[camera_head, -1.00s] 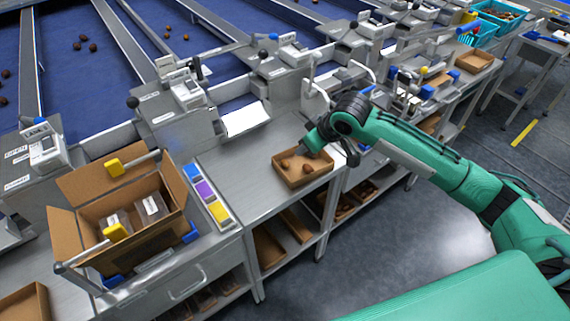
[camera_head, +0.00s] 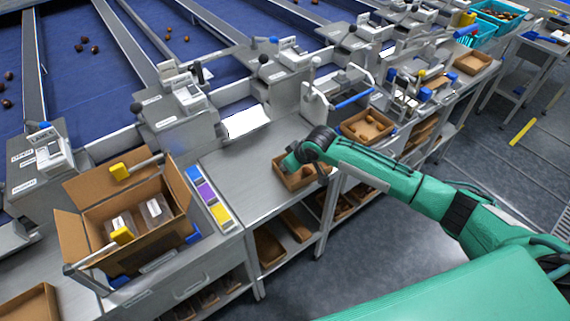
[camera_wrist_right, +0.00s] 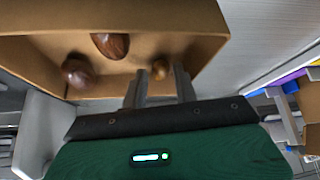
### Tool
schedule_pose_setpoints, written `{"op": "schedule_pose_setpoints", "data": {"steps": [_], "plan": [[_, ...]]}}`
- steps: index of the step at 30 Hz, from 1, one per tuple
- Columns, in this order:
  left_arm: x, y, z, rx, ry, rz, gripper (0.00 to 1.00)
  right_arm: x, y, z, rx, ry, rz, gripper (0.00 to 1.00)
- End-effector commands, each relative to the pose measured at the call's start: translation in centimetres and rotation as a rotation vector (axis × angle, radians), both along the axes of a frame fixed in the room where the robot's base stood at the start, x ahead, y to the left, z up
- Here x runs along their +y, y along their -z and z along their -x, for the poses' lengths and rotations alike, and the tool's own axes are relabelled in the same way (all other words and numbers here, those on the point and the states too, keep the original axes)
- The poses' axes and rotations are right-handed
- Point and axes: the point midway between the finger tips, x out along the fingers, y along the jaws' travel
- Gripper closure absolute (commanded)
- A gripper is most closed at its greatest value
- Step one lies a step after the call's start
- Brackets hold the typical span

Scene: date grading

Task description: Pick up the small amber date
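The small amber date (camera_wrist_right: 160,69) lies in a cardboard tray (camera_wrist_right: 120,16), which also shows on the bench in the head view (camera_head: 301,184). Two larger brown dates lie in the same tray: one reddish-brown (camera_wrist_right: 110,45) at the far wall, one dark (camera_wrist_right: 77,71) at the left. My right gripper (camera_wrist_right: 160,76) is open, pointing down into the tray, with the amber date showing between its fingertips. I cannot tell whether the fingers touch it. In the head view my arm hides the fingers and most of the tray inside. My left gripper is not in view.
Another tray with dates (camera_head: 367,126) sits behind my right arm. A colour strip (camera_head: 209,198) and an open cardboard box (camera_head: 165,240) with clear packs stand to the left. The bench between the strip and the tray is clear.

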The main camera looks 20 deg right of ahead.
Motion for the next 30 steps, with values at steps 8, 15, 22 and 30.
{"op": "schedule_pose_setpoints", "data": {"steps": [8, 15, 22, 30], "plan": [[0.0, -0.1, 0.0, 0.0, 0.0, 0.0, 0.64, 0.1, 0.5, -0.2, 0.0, -0.001, 0.0, 0.71], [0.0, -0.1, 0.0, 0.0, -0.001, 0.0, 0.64, 0.1, 0.4, -0.2, 0.0, -0.001, 0.0, 0.84], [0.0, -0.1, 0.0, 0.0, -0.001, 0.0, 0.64, 0.1, 0.4, -0.2, 0.0, -0.001, 0.0, 0.84], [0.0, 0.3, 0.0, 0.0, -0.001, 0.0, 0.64, 0.2, -1.2, -0.3, -0.002, -0.001, -0.001, 0.84]]}}
